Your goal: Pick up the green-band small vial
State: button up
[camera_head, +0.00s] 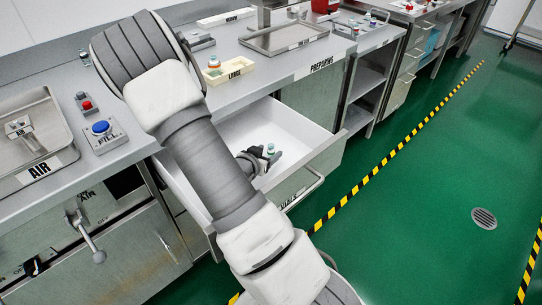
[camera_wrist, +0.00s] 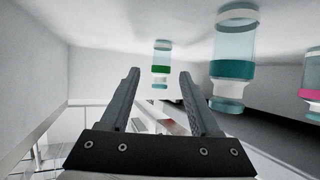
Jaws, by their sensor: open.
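The green-band small vial (camera_wrist: 161,69) shows in the wrist view, beyond and between my gripper's fingertips. It has a clear body and a green band. My gripper (camera_wrist: 159,78) is open with nothing between its fingers; the vial looks farther off than the tips. In the head view my gripper (camera_head: 262,156) is low inside the open white drawer (camera_head: 290,125), partly hidden by my arm. A small vial (camera_head: 270,148) shows beside it there; its band is too small to tell. A larger teal-band vial (camera_wrist: 233,68) stands right of the fingers in the wrist view.
A pink-band vial (camera_wrist: 312,95) is at the right edge of the wrist view. The drawer walls surround my gripper. On the counter are a beige tray (camera_head: 228,73), a metal tray (camera_head: 283,37) and a blue FILL button (camera_head: 101,128). The green floor at right is clear.

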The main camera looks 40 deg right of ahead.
aim_at(271, 149)
jog(key=b+x, duration=0.1)
jog(key=x, duration=0.5)
jog(key=shift+r+b, duration=0.15)
jog(key=shift+b, duration=0.25)
grip_shut()
